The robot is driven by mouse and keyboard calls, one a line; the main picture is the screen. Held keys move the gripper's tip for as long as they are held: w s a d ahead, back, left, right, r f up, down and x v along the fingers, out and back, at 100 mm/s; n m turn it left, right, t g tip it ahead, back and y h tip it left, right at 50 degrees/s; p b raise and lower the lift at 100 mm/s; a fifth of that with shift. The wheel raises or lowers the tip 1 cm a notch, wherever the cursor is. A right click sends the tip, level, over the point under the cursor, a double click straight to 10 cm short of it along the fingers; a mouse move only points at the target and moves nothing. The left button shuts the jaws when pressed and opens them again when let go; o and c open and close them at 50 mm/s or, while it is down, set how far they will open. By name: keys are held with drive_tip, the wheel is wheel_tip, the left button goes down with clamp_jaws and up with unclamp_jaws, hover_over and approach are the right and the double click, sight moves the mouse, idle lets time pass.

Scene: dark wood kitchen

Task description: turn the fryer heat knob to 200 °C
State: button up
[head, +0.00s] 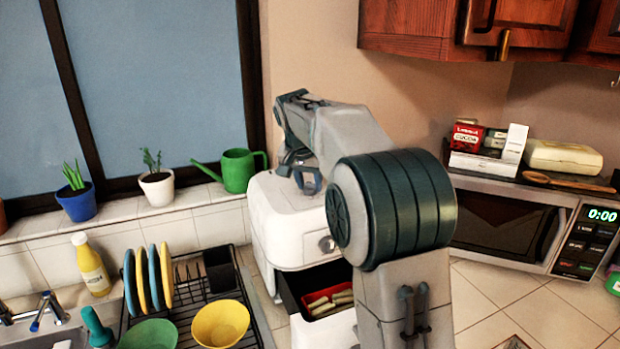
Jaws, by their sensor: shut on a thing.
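The white air fryer (268,218) stands on the counter below the window, its drawer (301,284) pulled open. A round grey knob (327,243) shows on its front, partly behind my arm. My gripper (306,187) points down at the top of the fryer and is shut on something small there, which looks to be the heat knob. The fingers and my arm hide that knob, so its pointer and any temperature marks cannot be read.
A green watering can (238,170) stands on the sill close to the fryer. A dish rack (262,318) with plates and bowls is at left. A microwave (505,222) is at right. The open drawer holds a red container (322,297) with pale pieces.

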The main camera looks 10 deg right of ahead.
drive_tip(key=m+h+p, duration=0.1)
drive_tip(key=m, duration=0.1)
drive_tip(key=m+g+p, duration=0.1)
drive_tip(key=m, duration=0.2)
drive_tip(key=shift+w+a+r+m+g+h, duration=0.15)
drive_tip(key=shift+m+g+h, duration=0.15)
drive_tip(key=shift+h, duration=0.1)
drive_tip(key=shift+w+m+g+p, duration=0.1)
drive_tip(key=shift+m+g+p, duration=0.4)
drive_tip(key=shift+m, duration=0.55)
drive_tip(key=shift+m+g+p, duration=0.2)
drive_tip(key=shift+m+p, duration=0.5)
drive_tip(key=shift+m, duration=0.35)
drive_tip(key=o, duration=1)
drive_tip(key=shift+c, duration=0.2)
drive_tip(key=p+v, duration=0.1)
drive_tip(key=v, duration=1.2)
drive_tip(key=shift+a+r, duration=0.15)
drive_tip(key=shift+a, duration=0.3)
drive_tip(key=shift+d, duration=0.1)
